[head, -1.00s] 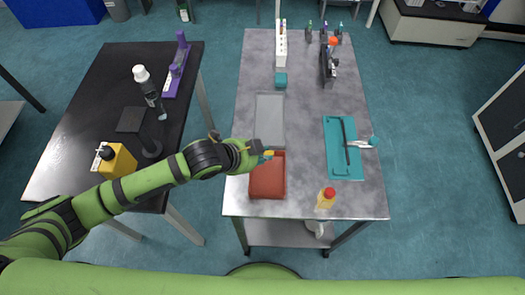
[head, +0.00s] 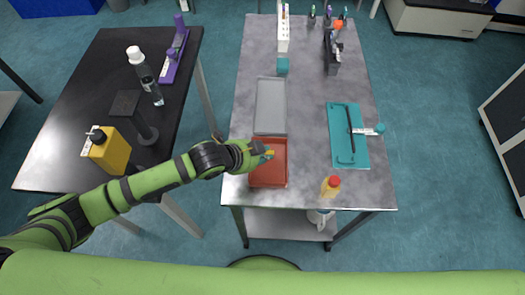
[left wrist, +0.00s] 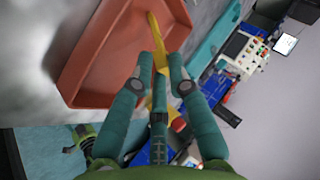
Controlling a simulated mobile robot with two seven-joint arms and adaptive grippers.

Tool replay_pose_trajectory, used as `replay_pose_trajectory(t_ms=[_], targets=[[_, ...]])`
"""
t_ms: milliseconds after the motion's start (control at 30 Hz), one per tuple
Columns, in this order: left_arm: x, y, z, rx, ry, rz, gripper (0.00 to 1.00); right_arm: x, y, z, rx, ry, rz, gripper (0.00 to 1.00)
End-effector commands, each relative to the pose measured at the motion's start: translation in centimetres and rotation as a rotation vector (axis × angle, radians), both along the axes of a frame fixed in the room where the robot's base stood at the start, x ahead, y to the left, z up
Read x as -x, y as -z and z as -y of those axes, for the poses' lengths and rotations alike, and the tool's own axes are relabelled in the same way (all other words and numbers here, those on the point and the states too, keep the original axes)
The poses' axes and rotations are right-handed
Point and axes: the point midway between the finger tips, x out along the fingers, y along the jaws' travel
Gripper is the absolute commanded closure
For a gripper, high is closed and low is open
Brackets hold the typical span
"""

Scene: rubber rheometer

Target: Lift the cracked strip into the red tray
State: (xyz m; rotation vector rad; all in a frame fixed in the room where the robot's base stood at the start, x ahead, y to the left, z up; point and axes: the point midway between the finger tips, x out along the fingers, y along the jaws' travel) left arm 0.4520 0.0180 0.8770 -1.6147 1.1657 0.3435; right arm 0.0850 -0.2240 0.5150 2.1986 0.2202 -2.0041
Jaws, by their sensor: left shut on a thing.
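The red tray (head: 270,178) lies on the grey table near its front left. It also fills the upper left of the left wrist view (left wrist: 85,75). My left gripper (head: 266,155) is over the tray's back left part. In the left wrist view its teal fingers (left wrist: 160,72) are shut on a narrow yellow strip (left wrist: 154,32). The strip sticks out past the fingertips over the tray. I cannot make out a crack in it, nor whether it touches the tray. My right gripper is not in view.
A grey tray (head: 270,108) lies just behind the red one. To the right are a teal board (head: 345,145) with a dark bar and a yellow bottle with a red cap (head: 330,188). A black side table (head: 80,150) stands left. Bare tabletop lies between the trays and board.

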Motion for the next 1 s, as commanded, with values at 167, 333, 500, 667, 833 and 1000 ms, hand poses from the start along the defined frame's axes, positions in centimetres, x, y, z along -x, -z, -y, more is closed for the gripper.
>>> replay_pose_trajectory(t_ms=[167,333,500,667,833,1000], targets=[[0.0,0.0,0.0,0.0,0.0,0.0,0.99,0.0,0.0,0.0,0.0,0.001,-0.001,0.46],[0.0,0.0,0.0,0.0,0.0,0.0,0.55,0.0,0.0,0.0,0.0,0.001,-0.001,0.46],[0.0,0.0,0.0,0.0,-0.001,-0.001,0.55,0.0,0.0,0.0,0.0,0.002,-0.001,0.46],[0.1,-0.1,-0.1,0.0,-0.001,-0.001,0.55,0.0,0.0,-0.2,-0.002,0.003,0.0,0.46],[1.0,-1.4,-1.2,0.0,-0.001,-0.001,0.55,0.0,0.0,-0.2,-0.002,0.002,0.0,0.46],[2.7,-4.0,-3.0,-0.001,0.0,0.001,0.55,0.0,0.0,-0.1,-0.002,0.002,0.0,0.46]])
